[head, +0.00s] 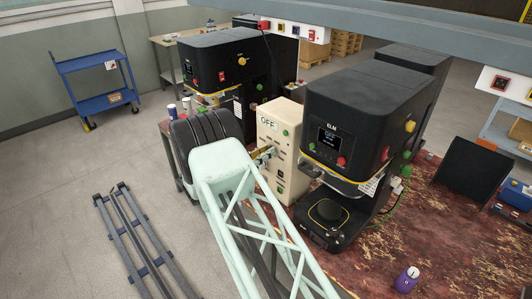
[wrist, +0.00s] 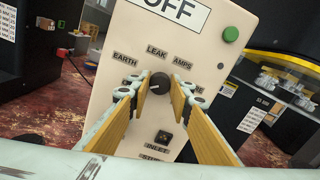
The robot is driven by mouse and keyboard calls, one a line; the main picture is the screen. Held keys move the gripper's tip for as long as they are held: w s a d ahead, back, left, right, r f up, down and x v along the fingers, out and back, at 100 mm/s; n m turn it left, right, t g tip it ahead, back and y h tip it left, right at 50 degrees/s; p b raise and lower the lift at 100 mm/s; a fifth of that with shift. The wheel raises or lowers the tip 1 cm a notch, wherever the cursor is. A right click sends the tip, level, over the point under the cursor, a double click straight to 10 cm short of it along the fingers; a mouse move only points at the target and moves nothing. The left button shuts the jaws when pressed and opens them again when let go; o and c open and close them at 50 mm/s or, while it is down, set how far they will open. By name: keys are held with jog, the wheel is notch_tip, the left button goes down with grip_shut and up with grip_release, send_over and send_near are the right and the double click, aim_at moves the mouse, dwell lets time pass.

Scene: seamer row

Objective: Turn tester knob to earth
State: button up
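The tester is a cream box (head: 279,165) with an OFF display, standing between two black seamers. In the wrist view its face (wrist: 205,50) fills the middle, tilted in the picture. Its dark round knob (wrist: 158,85) sits below the labels EARTH (wrist: 124,92), LEAK and AMPS. The knob's pointer is too small to read surely. My gripper (wrist: 159,81) is open, its two yellow-padded fingertips on either side of the knob. I cannot tell whether they touch it. My gripper also shows at the tester's front in the head view (head: 263,155).
A green button (wrist: 231,34) is at the tester's upper right and an inlet socket (wrist: 162,138) below the knob. A black seamer (head: 365,115) stands close on the right, another (head: 225,60) behind left. A purple can (head: 407,279) stands on the red worn tabletop.

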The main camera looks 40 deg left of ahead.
jog(key=shift+m+b, duration=0.6)
jog(key=shift+b, duration=0.4)
jog(key=m+b, duration=0.8)
jog(key=b, duration=0.2)
jog(key=shift+d+b, duration=0.1)
jog(key=shift+b, duration=0.2)
jog(key=shift+m, duration=0.4)
jog(key=o, duration=0.8)
jog(key=shift+o, duration=0.2)
jog(key=shift+s, duration=0.1)
jog(key=s+a, duration=0.1)
jog(key=s, duration=1)
jog(key=shift+s+a, duration=0.3)
jog(key=shift+s, duration=0.05)
